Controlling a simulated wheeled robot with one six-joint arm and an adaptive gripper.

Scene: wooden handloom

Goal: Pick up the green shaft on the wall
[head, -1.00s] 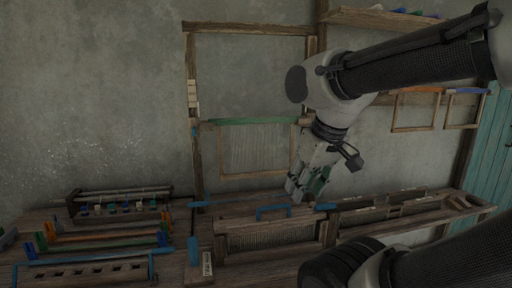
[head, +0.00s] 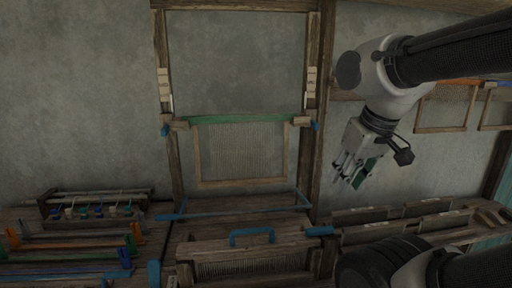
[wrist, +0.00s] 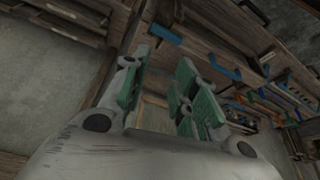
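The green shaft (head: 243,118) is a long level bar across the upright wooden loom frame in the head view. Its ends sit at wooden blocks with blue parts on the two posts. A pale wooden frame with fine vertical threads (head: 240,152) hangs under it. My gripper (head: 350,172) is to the right of the right post, lower than the shaft, pointing down and left. In the wrist view its green-padded fingers (wrist: 163,75) stand apart with nothing between them. I cannot make out the green shaft in the wrist view.
A blue-handled wooden beater (head: 250,240) lies low in front. A rack with orange, green and blue bars (head: 75,240) stands lower left. Wooden trays (head: 400,220) lie lower right. More thread frames hang on the right wall (head: 445,108). Bare wall is left of the loom.

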